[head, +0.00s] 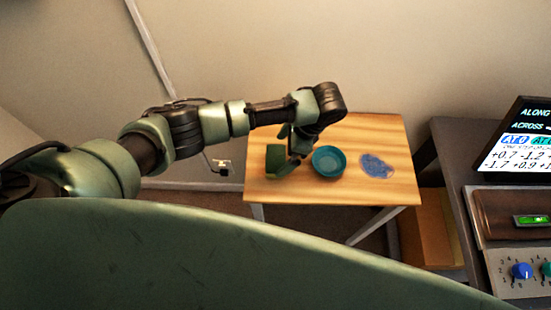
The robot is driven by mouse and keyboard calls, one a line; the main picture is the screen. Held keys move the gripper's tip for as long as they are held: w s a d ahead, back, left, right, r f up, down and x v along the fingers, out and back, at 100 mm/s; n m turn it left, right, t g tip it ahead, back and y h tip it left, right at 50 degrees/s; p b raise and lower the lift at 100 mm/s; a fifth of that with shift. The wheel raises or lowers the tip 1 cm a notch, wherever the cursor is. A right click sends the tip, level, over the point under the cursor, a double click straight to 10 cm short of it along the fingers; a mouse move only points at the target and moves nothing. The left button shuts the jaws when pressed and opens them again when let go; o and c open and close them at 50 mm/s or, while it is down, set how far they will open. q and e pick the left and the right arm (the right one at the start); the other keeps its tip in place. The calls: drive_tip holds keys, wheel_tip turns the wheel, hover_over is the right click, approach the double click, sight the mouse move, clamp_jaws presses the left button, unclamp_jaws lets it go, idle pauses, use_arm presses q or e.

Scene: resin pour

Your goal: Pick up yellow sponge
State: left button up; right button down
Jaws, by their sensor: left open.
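My left arm reaches in from the left over a small wooden table (390,132). My left gripper (289,160) points down over the table's left part, open, just left of a teal bowl (329,161). A dark green blocky shape (274,158) shows at the gripper's left side. I cannot tell whether it is a finger or a separate thing on the table. I cannot make out a yellow sponge surface; the gripper hides part of the tabletop there. My right gripper is out of view.
A blue patterned oval piece (376,167) lies flat to the right of the bowl. The table's right end and front strip are bare. A dark bench at the right carries a screen (520,140) and a knobbed panel (525,271). A wall stands behind the table.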

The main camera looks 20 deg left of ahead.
sight(277, 158)
use_arm(q)
drive_tip(key=p+x, duration=0.1)
drive_tip(key=x, duration=0.3)
drive_tip(key=shift+s+a+f, duration=0.1)
drive_tip(key=shift+a+f, duration=0.05)
drive_tip(key=shift+f, duration=0.1)
drive_tip(key=c, duration=1.1)
drive_tip(key=shift+c, duration=0.2)
drive_tip(key=shift+r, duration=0.2)
wheel_tip(277, 158, up, 8)
drive_tip(key=shift+b, duration=0.4)
wheel_tip(277, 158, up, 12)
drive_tip(key=p, duration=0.2)
drive_tip(key=shift+f+p, duration=0.15)
drive_tip(key=shift+p, duration=0.2)
